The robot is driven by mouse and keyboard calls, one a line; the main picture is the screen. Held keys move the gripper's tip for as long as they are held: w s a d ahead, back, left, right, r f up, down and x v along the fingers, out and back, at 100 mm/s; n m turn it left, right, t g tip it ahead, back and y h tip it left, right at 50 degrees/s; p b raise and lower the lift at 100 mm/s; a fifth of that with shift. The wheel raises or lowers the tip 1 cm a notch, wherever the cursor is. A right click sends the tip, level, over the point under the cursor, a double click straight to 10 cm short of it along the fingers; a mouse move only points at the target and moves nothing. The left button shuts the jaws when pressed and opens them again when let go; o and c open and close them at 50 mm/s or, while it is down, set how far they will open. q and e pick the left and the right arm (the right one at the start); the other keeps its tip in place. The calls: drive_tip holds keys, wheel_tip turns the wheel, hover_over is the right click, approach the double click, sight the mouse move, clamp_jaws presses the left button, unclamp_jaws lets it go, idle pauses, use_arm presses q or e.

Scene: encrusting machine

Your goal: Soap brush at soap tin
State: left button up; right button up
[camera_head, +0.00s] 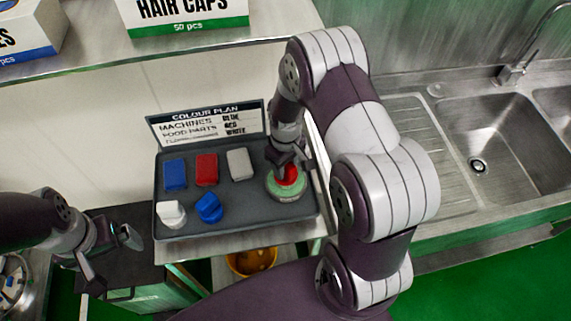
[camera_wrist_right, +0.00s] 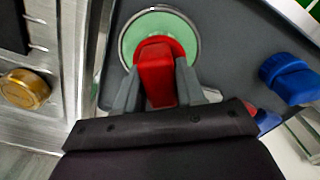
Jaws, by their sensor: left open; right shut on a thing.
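The soap tin (camera_head: 284,187) is a round tin with a pale green face at the right end of the dark tray. It also shows at the top of the right wrist view (camera_wrist_right: 133,34). My right gripper (camera_head: 288,166) is shut on a red brush (camera_wrist_right: 157,72), one finger on each side of it. The brush's lower end is at the green face, over the middle of the tin. Its bristles are hidden, so I cannot tell how firmly it touches. My left gripper (camera_head: 112,258) is open and empty, left of the tray.
The dark tray (camera_head: 255,222) also holds a blue, a red and a white block, a white brush (camera_head: 171,214) and a blue brush (camera_head: 209,208). A colour plan sign (camera_head: 207,124) stands behind. A sink (camera_head: 510,135) is at right, a yellow bucket (camera_head: 251,261) below.

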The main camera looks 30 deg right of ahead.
wheel_tip(320, 180, up, 7)
drive_tip(key=p, duration=0.6)
idle(0.5)
